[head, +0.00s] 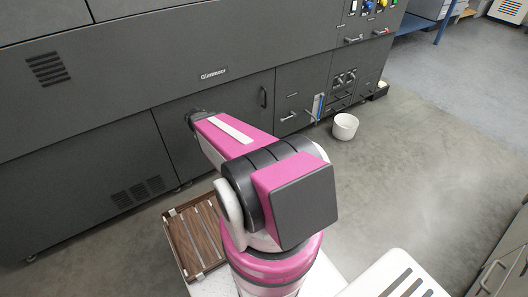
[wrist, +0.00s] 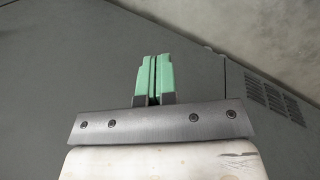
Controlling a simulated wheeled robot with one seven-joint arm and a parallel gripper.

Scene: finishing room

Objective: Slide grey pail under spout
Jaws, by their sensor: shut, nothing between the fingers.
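A pale grey-white pail (head: 344,128) stands upright on the concrete floor in the head view, just in front of the dark machine's lower panels. A blue and white upright fitting (head: 318,106) is on the machine front to the left of the pail; I cannot tell whether it is the spout. Black valve-like handles (head: 345,78) sit on the panel above the pail. My gripper (wrist: 154,78) shows in the wrist view with its green fingers shut together and empty. It is apart from the pail, which is not in the wrist view.
The long dark grey machine (head: 150,70) fills the back, with pull handles on its doors. A slatted wooden tray (head: 178,243) lies beside my arm. Grey cabinets (head: 505,255) stand at right. Open floor (head: 420,150) lies right of the pail. A vent (wrist: 268,98) shows in the wrist view.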

